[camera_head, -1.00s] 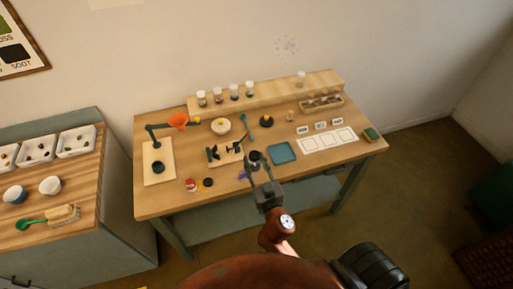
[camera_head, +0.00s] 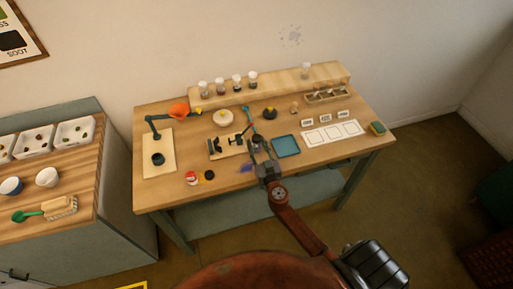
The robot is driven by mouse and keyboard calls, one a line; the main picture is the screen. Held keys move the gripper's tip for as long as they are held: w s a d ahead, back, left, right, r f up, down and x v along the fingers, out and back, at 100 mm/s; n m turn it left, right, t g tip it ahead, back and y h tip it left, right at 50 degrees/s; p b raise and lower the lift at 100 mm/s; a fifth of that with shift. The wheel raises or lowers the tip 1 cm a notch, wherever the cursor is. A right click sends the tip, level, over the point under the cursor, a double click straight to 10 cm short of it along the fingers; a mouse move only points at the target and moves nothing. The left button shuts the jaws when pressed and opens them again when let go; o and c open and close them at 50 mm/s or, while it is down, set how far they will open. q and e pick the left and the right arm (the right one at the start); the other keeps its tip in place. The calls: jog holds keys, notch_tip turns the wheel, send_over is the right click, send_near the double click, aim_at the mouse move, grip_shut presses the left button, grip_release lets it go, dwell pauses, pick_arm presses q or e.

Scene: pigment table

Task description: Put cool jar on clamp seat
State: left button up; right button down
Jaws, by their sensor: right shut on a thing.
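My right gripper (camera_head: 257,146) is over the front middle of the wooden table, shut on a small dark jar (camera_head: 257,140), which I take to be the cool jar. The fingers partly hide it, and its height above the table is hard to judge. The clamp seat seems to be the small wooden board with dark upright parts (camera_head: 214,147), just left of the gripper. The jar is to the right of this board and apart from it. My left gripper is not in view.
A blue tray (camera_head: 286,146) lies right of the gripper, and a teal tool (camera_head: 248,114) lies behind. A white bowl (camera_head: 223,118) stands behind the clamp board. A red-and-white jar (camera_head: 191,178) and a purple item (camera_head: 246,168) are near the front. The front right tabletop is clear.

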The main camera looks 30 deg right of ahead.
jog(key=shift+f, duration=0.6)
jog(key=shift+f+b, duration=0.25)
jog(key=shift+b, duration=0.1)
jog(key=c, duration=1.4)
grip_release()
jog(key=shift+r, duration=0.15)
